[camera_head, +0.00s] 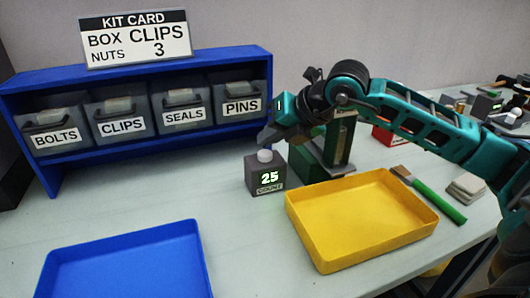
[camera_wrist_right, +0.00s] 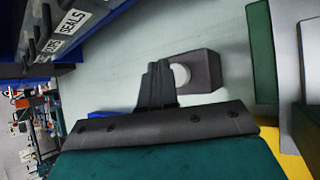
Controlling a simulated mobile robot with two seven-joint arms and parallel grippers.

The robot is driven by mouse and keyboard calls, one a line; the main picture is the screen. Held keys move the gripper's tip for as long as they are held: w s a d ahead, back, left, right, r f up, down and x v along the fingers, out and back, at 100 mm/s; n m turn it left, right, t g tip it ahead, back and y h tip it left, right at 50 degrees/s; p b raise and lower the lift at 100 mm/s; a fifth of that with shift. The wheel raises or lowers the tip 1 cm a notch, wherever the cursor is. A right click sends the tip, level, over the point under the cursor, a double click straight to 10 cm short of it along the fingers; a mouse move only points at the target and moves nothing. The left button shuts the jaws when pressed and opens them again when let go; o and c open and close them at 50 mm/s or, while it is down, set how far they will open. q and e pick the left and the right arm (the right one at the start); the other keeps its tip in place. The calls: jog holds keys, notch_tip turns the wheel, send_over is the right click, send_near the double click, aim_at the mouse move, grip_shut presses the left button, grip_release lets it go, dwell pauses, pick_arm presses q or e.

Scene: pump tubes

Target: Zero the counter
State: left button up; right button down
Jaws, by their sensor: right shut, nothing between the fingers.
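The counter (camera_head: 266,174) is a small dark grey block on the table, with a white round button (camera_head: 264,155) on top. Its green display reads 25 above the label COUNT. My right gripper (camera_head: 265,138) is just above the button, fingers pointing down and left, shut and empty. In the right wrist view the shut fingers (camera_wrist_right: 158,85) lie beside the white button (camera_wrist_right: 181,75) on the counter (camera_wrist_right: 205,70). I cannot tell whether the fingertips touch the button. My left gripper is not in view.
A yellow tray (camera_head: 318,256) stands right of the counter, a blue tray (camera_head: 60,262) at the front left. A blue rack (camera_head: 150,68) with labelled bins and a kit card (camera_head: 135,38) stands behind. A green-handled brush (camera_head: 440,205) lies at right. A green-and-grey device stands behind the counter.

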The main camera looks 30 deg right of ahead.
dwell(0.8)
jog(key=shift+f, duration=0.1)
jog(key=shift+f+b, duration=0.15)
jog(key=shift+b, duration=0.2)
jog(key=shift+f+b, duration=0.2)
jog(key=shift+b, duration=0.1)
jog(key=shift+f+b, duration=0.65)
jog(key=shift+b, duration=0.05)
dwell(0.5)
jog(key=shift+r, duration=0.1)
jog(key=shift+r+p, duration=0.55)
jog(key=shift+r, duration=0.45)
